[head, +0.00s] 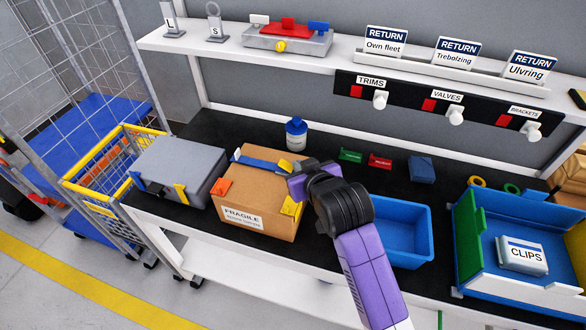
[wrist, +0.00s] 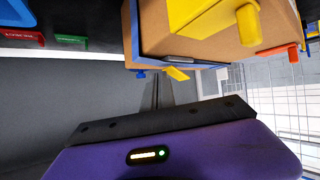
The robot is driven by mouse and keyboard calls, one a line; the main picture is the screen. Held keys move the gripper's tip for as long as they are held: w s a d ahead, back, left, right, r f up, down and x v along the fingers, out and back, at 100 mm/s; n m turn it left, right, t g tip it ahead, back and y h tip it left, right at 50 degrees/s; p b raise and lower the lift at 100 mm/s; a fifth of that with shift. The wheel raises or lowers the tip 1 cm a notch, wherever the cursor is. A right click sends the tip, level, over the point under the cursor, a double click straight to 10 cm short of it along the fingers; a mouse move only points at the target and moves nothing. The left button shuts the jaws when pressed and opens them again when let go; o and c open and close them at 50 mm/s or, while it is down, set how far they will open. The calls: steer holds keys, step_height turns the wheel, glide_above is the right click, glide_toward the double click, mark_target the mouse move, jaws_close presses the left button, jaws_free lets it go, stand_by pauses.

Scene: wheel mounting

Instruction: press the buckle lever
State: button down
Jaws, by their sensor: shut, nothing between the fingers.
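A brown cardboard box (head: 258,194) marked FRAGILE stands on the dark bench top, with a blue strap (head: 258,164) across its top. A small yellow lever (head: 285,165) sits at the strap's right end. It also shows in the wrist view (wrist: 178,74), beside the blue strap (wrist: 180,62). My gripper (head: 297,182) is at the box's right side, close to the lever; its tips are hard to make out in the head view. In the wrist view my gripper (wrist: 155,88) is shut and empty, its thin dark fingers pointing towards the lever. I cannot tell if they touch.
A yellow piece (head: 291,207) and an orange piece (head: 221,187) are on the cardboard box. A grey case (head: 178,166) stands to its left, and a blue bin (head: 413,258) to the right of my arm.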

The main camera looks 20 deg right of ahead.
steer(key=shift+a+f, duration=0.15)
steer(key=shift+f, duration=0.3)
stand_by(0.4)
steer(key=shift+s+d+r+p, duration=0.25)
steer(key=shift+d+r+p, duration=0.15)
steer(key=shift+r+p, duration=0.2)
steer(key=shift+r, duration=0.1)
steer(key=r+p, duration=0.1)
steer(key=d+r+p, duration=0.1)
steer(key=shift+s+r+p, duration=0.2)
steer(key=shift+s+p, duration=0.15)
steer(key=shift+s+d+r+p, duration=0.45)
steer(key=shift+d+r+p, duration=0.2)
steer(key=shift+r+p, duration=0.3)
steer(key=shift+f, duration=0.1)
